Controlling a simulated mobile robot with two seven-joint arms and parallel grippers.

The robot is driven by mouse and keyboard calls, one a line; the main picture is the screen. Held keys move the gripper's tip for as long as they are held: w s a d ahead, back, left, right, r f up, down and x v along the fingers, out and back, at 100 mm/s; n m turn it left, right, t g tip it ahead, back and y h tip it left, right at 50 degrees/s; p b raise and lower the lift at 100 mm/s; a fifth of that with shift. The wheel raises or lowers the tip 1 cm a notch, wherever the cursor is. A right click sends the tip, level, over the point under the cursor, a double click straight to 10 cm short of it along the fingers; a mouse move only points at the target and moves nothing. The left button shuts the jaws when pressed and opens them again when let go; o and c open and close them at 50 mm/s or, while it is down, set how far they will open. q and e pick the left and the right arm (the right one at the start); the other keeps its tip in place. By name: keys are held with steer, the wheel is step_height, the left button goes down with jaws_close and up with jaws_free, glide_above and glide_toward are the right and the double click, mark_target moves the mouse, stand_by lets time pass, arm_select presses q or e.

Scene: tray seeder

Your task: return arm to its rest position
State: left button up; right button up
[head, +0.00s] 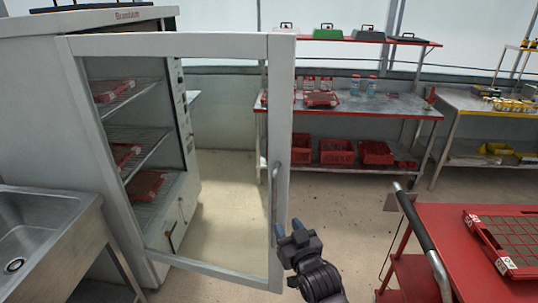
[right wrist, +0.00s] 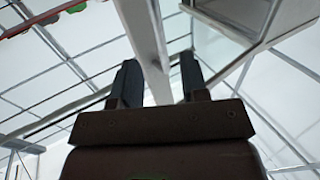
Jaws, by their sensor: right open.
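I cannot tell if the gripper touches the handle. My left gripper shows in neither view.
A white cabinet (head: 185,215) with red trays on wire shelves stands at left, beside a steel sink (head: 50,235). A red cart (head: 440,222) with a tray is at right. A workbench (head: 395,106) stands behind. Bare floor lies between door and cart.

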steer(key=shift+r, duration=0.1)
steer(key=s+d+f+g+h, duration=0.1)
steer(key=s+d+f, duration=0.4)
steer(key=s, duration=0.3)
steer(key=s+d+f+m+g+h, duration=0.1)
steer(key=s+d+f+g+h, duration=0.1)
steer(key=s+d+f, duration=0.3)
steer(key=s+d+f+m+g+h, duration=0.1)
steer(key=s+d+f+g+h, duration=0.1)
steer(key=s+d+f, duration=0.4)
steer(key=s+d, duration=0.3)
steer(key=s, duration=0.4)
steer(key=shift+d, duration=0.15)
stand_by(0.5)
